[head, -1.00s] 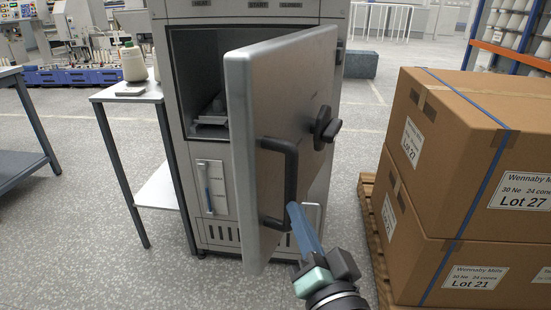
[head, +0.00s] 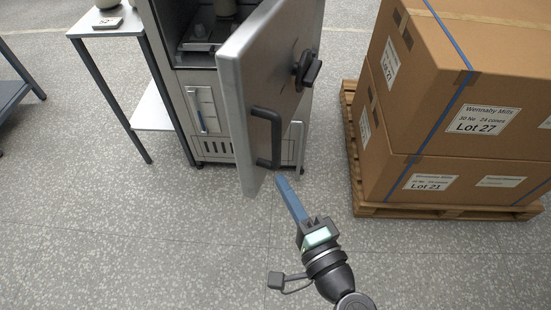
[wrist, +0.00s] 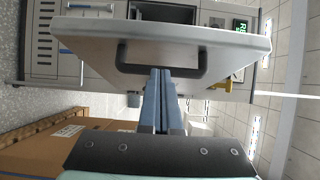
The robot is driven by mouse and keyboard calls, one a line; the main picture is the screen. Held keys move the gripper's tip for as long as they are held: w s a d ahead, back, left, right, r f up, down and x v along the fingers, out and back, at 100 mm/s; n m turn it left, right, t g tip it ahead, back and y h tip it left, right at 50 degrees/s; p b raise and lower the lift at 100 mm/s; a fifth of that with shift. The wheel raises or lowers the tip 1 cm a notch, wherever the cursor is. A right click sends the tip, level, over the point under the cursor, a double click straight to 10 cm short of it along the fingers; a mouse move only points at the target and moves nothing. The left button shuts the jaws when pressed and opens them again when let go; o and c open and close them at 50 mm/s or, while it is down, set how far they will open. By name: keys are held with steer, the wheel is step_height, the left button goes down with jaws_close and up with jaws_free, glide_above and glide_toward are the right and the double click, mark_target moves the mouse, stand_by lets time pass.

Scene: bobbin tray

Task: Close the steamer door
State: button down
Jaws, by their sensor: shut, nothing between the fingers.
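The steamer door (head: 286,85) stands ajar, swung out to the right of the opening of the grey steamer cabinet (head: 179,35). A dark bar handle (head: 267,138) and a dark latch knob (head: 307,68) are on its outer face. My gripper (head: 281,181) is shut and empty, its blue fingers pointing at the lower end of the handle in the head view. In the wrist view the door (wrist: 215,37) lies across the top, and the fingertips (wrist: 161,72) are at the handle (wrist: 189,73); I cannot tell whether they touch it.
Strapped cardboard boxes (head: 440,95) stand on a wooden pallet (head: 450,211) to the right, near the door's side. A small side table (head: 96,27) stands left of the cabinet. The floor in front is clear.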

mark_target(257, 139)
steer(key=x, duration=0.9)
steer(key=shift+w+p, duration=0.1)
steer(key=shift+p, duration=0.25)
steer(key=shift+a, duration=0.15)
